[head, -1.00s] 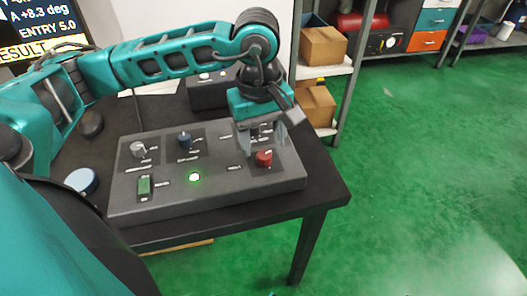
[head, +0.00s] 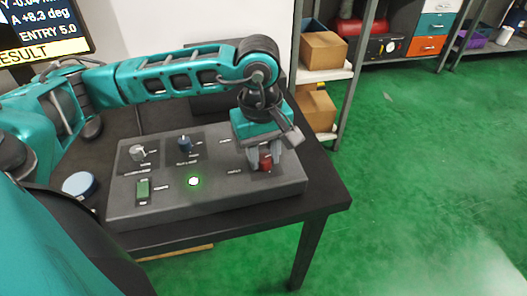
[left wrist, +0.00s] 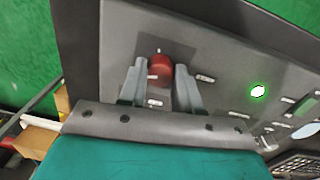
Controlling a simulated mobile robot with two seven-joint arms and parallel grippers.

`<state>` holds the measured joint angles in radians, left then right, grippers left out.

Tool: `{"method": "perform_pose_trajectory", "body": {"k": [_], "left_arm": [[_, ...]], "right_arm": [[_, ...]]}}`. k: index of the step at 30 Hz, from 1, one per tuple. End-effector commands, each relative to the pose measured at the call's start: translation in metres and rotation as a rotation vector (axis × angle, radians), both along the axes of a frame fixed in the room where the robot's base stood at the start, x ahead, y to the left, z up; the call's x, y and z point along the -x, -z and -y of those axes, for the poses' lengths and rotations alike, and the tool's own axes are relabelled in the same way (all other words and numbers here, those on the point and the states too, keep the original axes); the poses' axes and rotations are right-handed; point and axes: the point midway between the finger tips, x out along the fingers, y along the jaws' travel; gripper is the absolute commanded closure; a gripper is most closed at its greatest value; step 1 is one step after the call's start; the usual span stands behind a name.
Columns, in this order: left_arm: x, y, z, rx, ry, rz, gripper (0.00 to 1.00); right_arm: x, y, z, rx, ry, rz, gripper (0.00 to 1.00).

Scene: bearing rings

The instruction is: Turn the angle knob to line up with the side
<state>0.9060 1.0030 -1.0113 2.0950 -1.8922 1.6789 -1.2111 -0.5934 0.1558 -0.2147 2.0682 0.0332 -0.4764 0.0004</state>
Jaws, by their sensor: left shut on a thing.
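A red knob (head: 265,163) sits at the right of the grey control panel (head: 215,200). My left gripper (head: 265,164) is lowered over it, one finger on each side, and is shut on it. In the left wrist view the red knob (left wrist: 160,68) stands between the two grey fingers (left wrist: 160,80). The printed labels are too small to read, so I cannot tell which knob is named angle. My right gripper is not in view.
The panel also has a grey knob (head: 138,153), a blue knob (head: 184,143), a green switch (head: 143,188) and a lit green-white button (head: 193,181). A blue-lidded round container (head: 79,185) stands left of it on the dark table (head: 325,185). Shelves with boxes stand behind.

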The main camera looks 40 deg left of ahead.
Motion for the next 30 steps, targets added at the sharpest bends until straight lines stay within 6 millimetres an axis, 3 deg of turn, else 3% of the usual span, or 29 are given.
{"method": "perform_pose_trajectory", "body": {"k": [6, 17, 30], "left_arm": [[0.000, 0.000, 0.000, 0.000, 0.000, 0.000, 0.97], [0.000, 0.001, 0.000, 0.001, -0.084, 0.002, 0.97], [0.000, 0.001, 0.001, 0.001, -0.396, 0.001, 0.97]], "right_arm": [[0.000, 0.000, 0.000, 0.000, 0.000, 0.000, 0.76], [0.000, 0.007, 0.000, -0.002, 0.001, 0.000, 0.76], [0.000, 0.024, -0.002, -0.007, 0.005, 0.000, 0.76]]}}
